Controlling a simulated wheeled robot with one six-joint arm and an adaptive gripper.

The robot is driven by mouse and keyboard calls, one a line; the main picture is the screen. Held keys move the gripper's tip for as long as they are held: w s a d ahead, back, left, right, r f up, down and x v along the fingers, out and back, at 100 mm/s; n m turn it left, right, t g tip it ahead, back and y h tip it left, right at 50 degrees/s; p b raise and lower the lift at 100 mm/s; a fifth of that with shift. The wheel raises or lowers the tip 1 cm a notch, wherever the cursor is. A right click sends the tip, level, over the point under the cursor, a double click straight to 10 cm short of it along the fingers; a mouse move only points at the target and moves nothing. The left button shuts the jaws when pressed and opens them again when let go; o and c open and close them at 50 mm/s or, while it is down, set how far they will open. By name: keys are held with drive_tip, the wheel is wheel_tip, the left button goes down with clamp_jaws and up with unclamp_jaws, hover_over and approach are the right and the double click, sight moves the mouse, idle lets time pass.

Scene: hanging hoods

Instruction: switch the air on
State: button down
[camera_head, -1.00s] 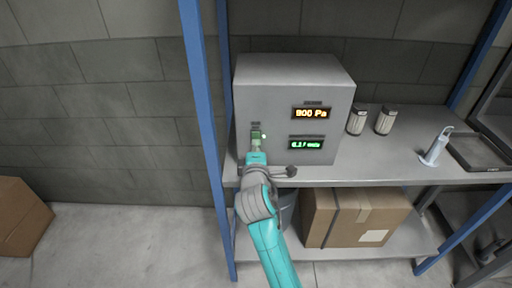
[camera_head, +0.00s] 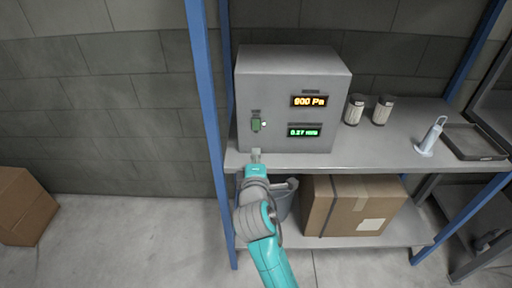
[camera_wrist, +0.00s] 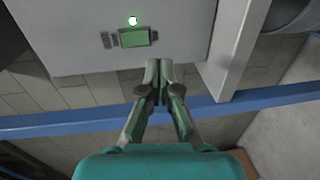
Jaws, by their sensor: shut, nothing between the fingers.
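A grey control box (camera_head: 274,85) stands on the shelf. Its front has a green switch (camera_head: 256,125) at the left with a small bright lamp (camera_head: 264,124) beside it. The switch also shows in the wrist view (camera_wrist: 135,38), with the lamp (camera_wrist: 132,20) lit whitish. An orange display (camera_head: 309,101) reads 900 Pa. A green display (camera_head: 304,132) below it reads about 0.27; its unit is blurred. My gripper (camera_head: 255,153) is shut and empty, below the switch and apart from it. Its closed fingertips show in the wrist view (camera_wrist: 158,66).
Two pale jars (camera_head: 354,109) and a white-handled tool (camera_head: 431,136) stand right of the box, beside a dark tray (camera_head: 473,142). A blue post (camera_head: 205,110) rises at the left. A carton (camera_head: 335,205) and a grey bucket (camera_head: 284,200) sit on the lower shelf.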

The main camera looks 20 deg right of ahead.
drive_tip(key=shift+s+a+f, duration=0.1)
drive_tip(key=shift+s+a, duration=0.15)
drive_tip(key=shift+s, duration=0.6)
drive_tip(key=shift+s+a+f, duration=0.15)
drive_tip(key=shift+s+a, duration=0.15)
drive_tip(key=shift+s, duration=0.5)
drive_tip(key=shift+s+a+f, duration=0.1)
drive_tip(key=shift+s+a, duration=0.15)
drive_tip(key=shift+s, duration=0.6)
drive_tip(key=s+d+f+m+y, duration=0.1)
drive_tip(key=s+f+m+y, duration=0.1)
drive_tip(key=s+f, duration=0.7)
drive_tip(key=s+d+f+m+y, duration=0.1)
drive_tip(key=s+f+m+y, duration=0.15)
drive_tip(key=s+f, duration=0.6)
drive_tip(key=s+r+m, duration=0.2)
drive_tip(key=s+m, duration=0.1)
drive_tip(key=s, duration=0.6)
drive_tip(key=s+d+r+m, duration=0.1)
drive_tip(key=s+r+m, duration=0.1)
drive_tip(key=s, duration=0.7)
drive_tip(key=s+r+m+g, duration=0.1)
drive_tip(key=s+r+m, duration=0.1)
drive_tip(key=s+m, duration=0.3)
drive_tip(key=s, duration=0.4)
drive_tip(key=shift+s+d+y, duration=0.15)
drive_tip(key=shift+s+y, duration=0.05)
drive_tip(key=shift+y, duration=0.15)
